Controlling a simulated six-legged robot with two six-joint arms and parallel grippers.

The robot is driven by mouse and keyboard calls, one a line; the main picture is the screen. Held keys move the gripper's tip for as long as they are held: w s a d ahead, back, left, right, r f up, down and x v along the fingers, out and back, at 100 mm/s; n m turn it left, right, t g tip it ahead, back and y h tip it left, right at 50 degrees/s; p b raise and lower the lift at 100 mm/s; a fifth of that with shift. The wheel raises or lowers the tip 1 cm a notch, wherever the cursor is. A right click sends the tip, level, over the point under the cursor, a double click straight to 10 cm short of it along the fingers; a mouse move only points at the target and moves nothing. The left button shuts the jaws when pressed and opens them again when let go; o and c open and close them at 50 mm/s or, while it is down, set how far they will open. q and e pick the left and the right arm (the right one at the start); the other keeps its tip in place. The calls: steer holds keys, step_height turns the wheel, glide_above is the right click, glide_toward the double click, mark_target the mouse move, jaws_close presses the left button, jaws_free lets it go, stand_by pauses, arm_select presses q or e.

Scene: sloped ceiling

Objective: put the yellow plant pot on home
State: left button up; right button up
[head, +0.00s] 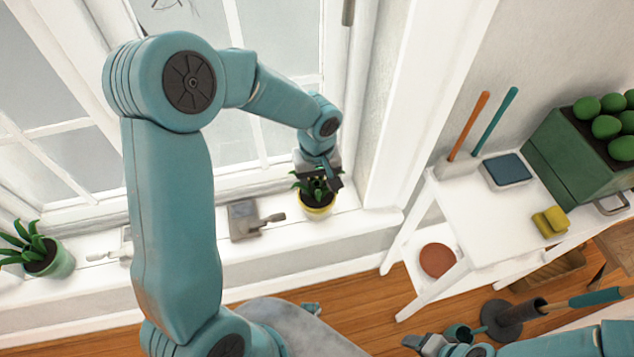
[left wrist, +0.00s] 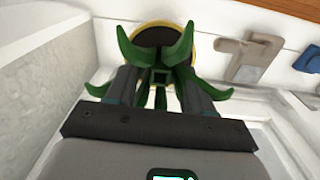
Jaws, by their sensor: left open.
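The yellow plant pot (head: 316,211) stands upright on the white window sill, with a spiky green plant in dark soil. My left gripper (head: 328,180) is over it, among the leaves. In the left wrist view, the open fingers (left wrist: 160,90) lie either side of the leaves, with the pot (left wrist: 153,36) beyond them. I cannot tell whether they touch the plant. Leaves and gripper hide part of the pot. My right gripper (head: 425,344) is low at the bottom right; its jaw state is unclear. I cannot tell which place is home.
A grey latch-like piece (head: 244,219) lies on the sill left of the pot. A green-potted plant (head: 60,262) stands at the far left. A white shelf unit (head: 465,215) at right holds a green crate (head: 562,160), a yellow sponge (head: 549,222) and a terracotta disc (head: 437,260).

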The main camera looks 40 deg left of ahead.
arm_select(q)
step_height(320, 180, up, 10)
steer(key=p, duration=0.1)
steer(key=s+d+f+m+h, duration=0.2)
steer(key=d+f, duration=0.3)
steer(key=f, duration=0.3)
steer(key=s+d+f+m+h, duration=0.1)
steer(key=s+d+f+m, duration=0.1)
steer(key=d+f, duration=0.35)
steer(key=s+d+f+m+h, duration=0.1)
steer(key=s+d+f+m, duration=0.2)
steer(key=s+f, duration=0.7)
step_height(320, 180, down, 2)
steer(key=shift+s+d, duration=0.4)
steer(key=shift+d, duration=0.25)
step_height(320, 180, up, 8)
steer(key=p, duration=0.8)
steer(key=shift+r+p, duration=0.2)
steer(key=shift+p, duration=0.2)
